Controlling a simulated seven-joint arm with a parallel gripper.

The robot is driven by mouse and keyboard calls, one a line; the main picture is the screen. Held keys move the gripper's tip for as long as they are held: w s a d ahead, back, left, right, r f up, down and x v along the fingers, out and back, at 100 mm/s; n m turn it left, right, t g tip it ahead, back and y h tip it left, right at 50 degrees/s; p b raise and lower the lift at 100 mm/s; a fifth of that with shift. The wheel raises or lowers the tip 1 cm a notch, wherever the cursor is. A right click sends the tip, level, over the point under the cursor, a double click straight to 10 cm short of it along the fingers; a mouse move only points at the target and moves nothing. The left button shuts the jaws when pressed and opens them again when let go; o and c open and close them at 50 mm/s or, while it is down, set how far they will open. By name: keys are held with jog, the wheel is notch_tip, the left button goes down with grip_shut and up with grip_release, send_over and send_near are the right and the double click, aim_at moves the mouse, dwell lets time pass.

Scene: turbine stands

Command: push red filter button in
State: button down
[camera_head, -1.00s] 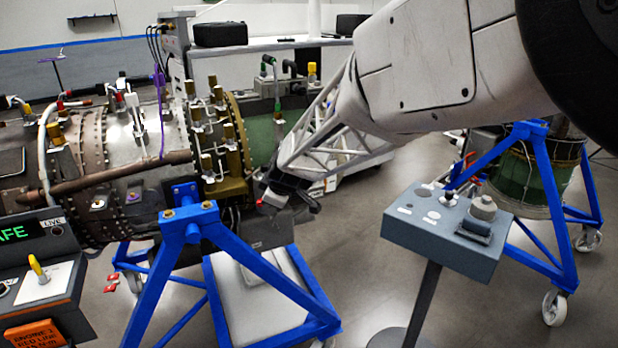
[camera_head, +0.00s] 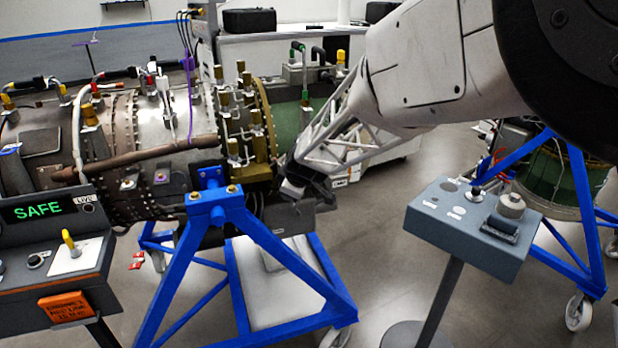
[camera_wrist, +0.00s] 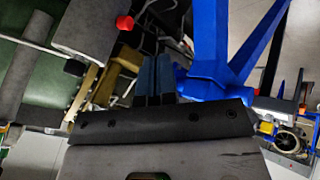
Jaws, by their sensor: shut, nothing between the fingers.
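The red button (camera_wrist: 125,22) shows in the wrist view as a small round cap at the edge of a grey housing (camera_wrist: 88,28). In the head view I cannot make out the button; my gripper and the housing area hide it. My gripper (camera_wrist: 153,78) is shut and empty, its two dark fingers side by side. In the wrist picture the button lies above and left of the fingertips, apart from them. In the head view my gripper (camera_head: 291,192) is beside the lower right of the turbine engine (camera_head: 150,130), close to a dark grey box (camera_head: 290,216).
The blue engine stand (camera_head: 215,215) rises close to my gripper. A grey control pedestal (camera_head: 470,225) stands to the right, and a console with a SAFE display (camera_head: 40,210) at the left. A second blue stand (camera_head: 570,200) is at the far right. Open floor lies between stand and pedestal.

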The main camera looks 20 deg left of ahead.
jog(key=w+a+f, duration=0.4)
jog(key=w+f, duration=0.2)
jog(key=w, duration=0.1)
jog(key=shift+w+f, duration=0.15)
jog(key=shift+f, duration=0.05)
dwell(0.5)
jog(key=shift+a, duration=0.1)
jog(key=w, duration=0.2)
jog(key=shift+w+a+r, duration=0.1)
jog(key=shift+w+a, duration=0.05)
jog(key=shift+w, duration=0.25)
dwell(0.4)
